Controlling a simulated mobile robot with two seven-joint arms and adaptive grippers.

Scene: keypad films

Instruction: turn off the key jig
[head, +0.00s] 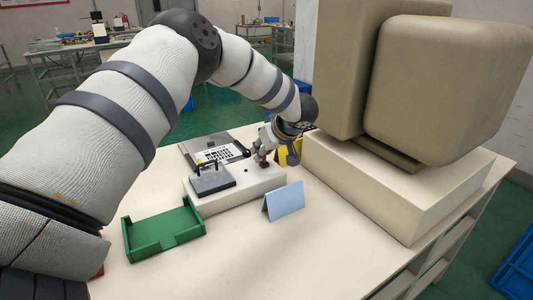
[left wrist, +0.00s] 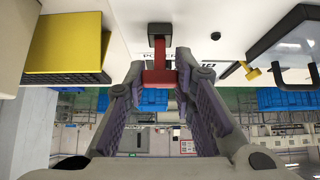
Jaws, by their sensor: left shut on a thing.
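The key jig (head: 237,192) is a cream box on the table. A grey block (head: 212,180) with a black handle sits on its left part. My left gripper (head: 266,152) is at the right part of the jig's top. It is shut on the red power switch (left wrist: 158,77), which shows between the fingers in the left wrist view, with a dark part beyond it. The label by the switch is partly hidden by the fingers. In the head view the red switch (head: 262,163) shows small under the gripper. My right gripper is in neither view.
A green open tray (head: 163,247) is at the front left. A light blue folded card (head: 283,201) stands before the jig. A yellow object (left wrist: 65,43) is close beside the gripper. A large beige machine (head: 415,190) blocks the right. The front of the table is clear.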

